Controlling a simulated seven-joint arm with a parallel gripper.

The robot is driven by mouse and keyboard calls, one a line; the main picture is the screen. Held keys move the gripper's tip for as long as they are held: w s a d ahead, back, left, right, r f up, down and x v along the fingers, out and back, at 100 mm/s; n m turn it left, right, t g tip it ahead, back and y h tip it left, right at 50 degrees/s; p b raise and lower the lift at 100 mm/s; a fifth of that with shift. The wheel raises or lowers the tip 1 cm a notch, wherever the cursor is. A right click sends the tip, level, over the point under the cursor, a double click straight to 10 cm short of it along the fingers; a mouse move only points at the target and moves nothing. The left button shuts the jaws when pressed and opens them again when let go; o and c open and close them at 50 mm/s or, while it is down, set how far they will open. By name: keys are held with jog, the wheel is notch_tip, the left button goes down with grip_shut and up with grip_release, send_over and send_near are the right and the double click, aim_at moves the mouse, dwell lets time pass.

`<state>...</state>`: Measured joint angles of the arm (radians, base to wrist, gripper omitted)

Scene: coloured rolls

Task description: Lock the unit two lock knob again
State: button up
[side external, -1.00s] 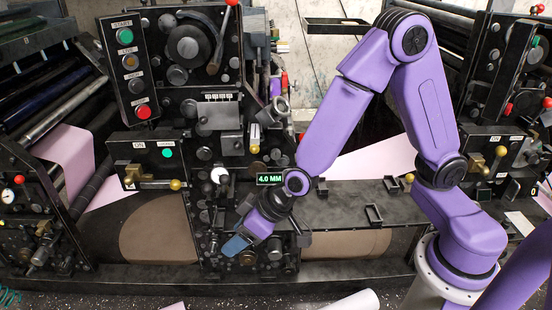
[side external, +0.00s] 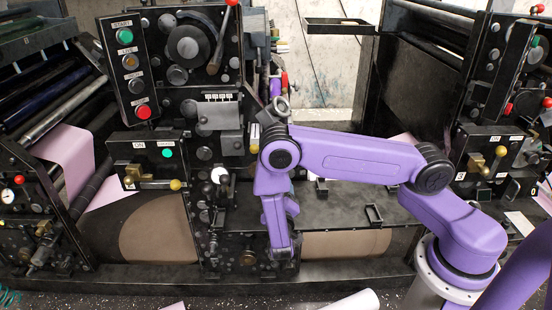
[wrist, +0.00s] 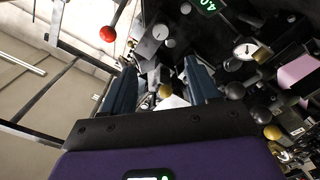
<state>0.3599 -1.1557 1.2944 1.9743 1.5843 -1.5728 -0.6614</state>
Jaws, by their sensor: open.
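I cannot tell for sure which of the knobs is the unit two lock knob. In the wrist view a small brass-coloured ball knob (wrist: 165,91) shows between the fingers of my gripper (wrist: 160,72), which is open and empty. Whether the knob is within reach of the fingers or farther off cannot be told. Dark round knobs (wrist: 235,91) stand to the right. In the side view my gripper (side external: 282,252) hangs low in front of the central control column (side external: 215,130), its fingers small and dark against the machine. My arm hides part of the column there.
A red-ball lever (wrist: 108,34) stands left of the fingers in the wrist view, and a green readout (wrist: 207,4) shows at its top. The side view shows a box with a brass handle (side external: 152,182), a brown roll (side external: 155,228) and a dark ledge (side external: 345,210).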

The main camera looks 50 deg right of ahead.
jog(key=x, duration=1.6)
jog(key=shift+w+d, duration=0.25)
jog(key=c, duration=1)
